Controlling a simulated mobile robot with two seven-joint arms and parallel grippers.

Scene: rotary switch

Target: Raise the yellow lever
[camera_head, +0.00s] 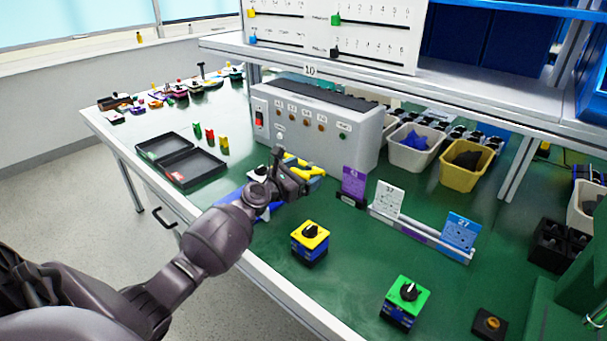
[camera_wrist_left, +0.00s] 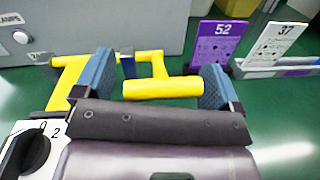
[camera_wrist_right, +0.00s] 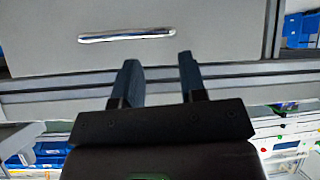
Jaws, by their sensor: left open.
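The yellow lever (camera_wrist_left: 163,89) has a thick round handle bar on a yellow frame, at the foot of the grey control box. In the left wrist view its bar spans crosswise between my left gripper's two blue-grey fingers (camera_wrist_left: 158,80). The fingers are apart; I cannot tell whether they touch the bar. In the head view the lever (camera_head: 306,168) is partly hidden behind my left gripper (camera_head: 287,174). My right gripper (camera_wrist_right: 159,75) has its fingers apart with nothing between them, facing a grey panel with a handle. It is not in the head view.
The grey control box (camera_head: 318,125) stands right behind the lever. A black rotary switch (camera_wrist_left: 28,152) is close to the left gripper. A yellow switch block (camera_head: 311,238) and a green one (camera_head: 407,297) stand in front. Number cards (camera_head: 388,200) stand to the right.

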